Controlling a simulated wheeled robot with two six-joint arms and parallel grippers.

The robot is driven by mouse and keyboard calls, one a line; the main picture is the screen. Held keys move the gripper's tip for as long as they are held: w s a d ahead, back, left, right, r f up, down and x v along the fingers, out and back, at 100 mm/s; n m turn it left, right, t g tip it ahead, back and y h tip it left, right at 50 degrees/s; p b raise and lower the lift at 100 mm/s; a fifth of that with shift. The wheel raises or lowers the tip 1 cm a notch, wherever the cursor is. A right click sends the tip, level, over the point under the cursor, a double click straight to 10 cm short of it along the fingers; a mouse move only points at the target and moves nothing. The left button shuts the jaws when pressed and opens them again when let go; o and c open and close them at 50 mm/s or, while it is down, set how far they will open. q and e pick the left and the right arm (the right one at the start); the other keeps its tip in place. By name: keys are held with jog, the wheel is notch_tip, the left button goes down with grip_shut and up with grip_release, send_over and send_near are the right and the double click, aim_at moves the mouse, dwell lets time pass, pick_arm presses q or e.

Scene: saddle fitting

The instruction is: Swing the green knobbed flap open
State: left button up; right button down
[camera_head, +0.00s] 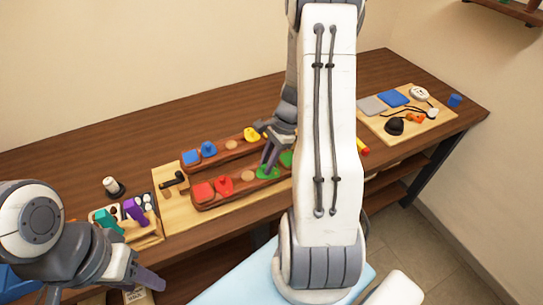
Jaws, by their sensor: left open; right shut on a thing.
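The green knobbed flap (264,174) is on the front one of two dark wooden rails (242,183), near the middle of the table. My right gripper (269,163) comes down from above and is shut at the green flap's knob; the fingers hide the knob itself. Another green piece (287,158) shows just right of the fingers, partly hidden by my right arm. My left gripper (145,283) is open and empty at the lower left, in front of the table edge.
Red pieces (203,191) sit left on the front rail; blue (191,157) and yellow (252,134) pieces sit on the rear rail. A tray with teal (108,221) and purple (135,209) items stands left. A light board (378,122) with small items lies right. My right arm hides the middle.

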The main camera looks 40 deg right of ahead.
jog(key=n, duration=0.1)
jog(key=n+g+p, duration=0.1)
jog(key=a+n, duration=0.1)
jog(key=n, duration=0.1)
jog(key=shift+s+r, duration=0.1)
jog(key=shift+s, duration=0.2)
jog(key=n, duration=0.1)
jog(key=n+g+p, duration=0.1)
jog(key=shift+s+a+n, duration=0.3)
jog(key=shift+s+a+n+g+h+p, duration=0.1)
jog(key=shift+s+n+g+h+p, duration=0.2)
jog(key=shift+n, duration=0.45)
jog(key=shift+s+a+n+g+h+p, duration=0.15)
jog(key=shift+n+g, duration=0.2)
jog(key=shift+n, duration=0.35)
jog(key=shift+s+d+n+g+h+p, duration=0.15)
jog(key=shift+n+g+p, duration=0.15)
jog(key=shift+n, duration=0.45)
jog(key=shift+s+a, duration=0.1)
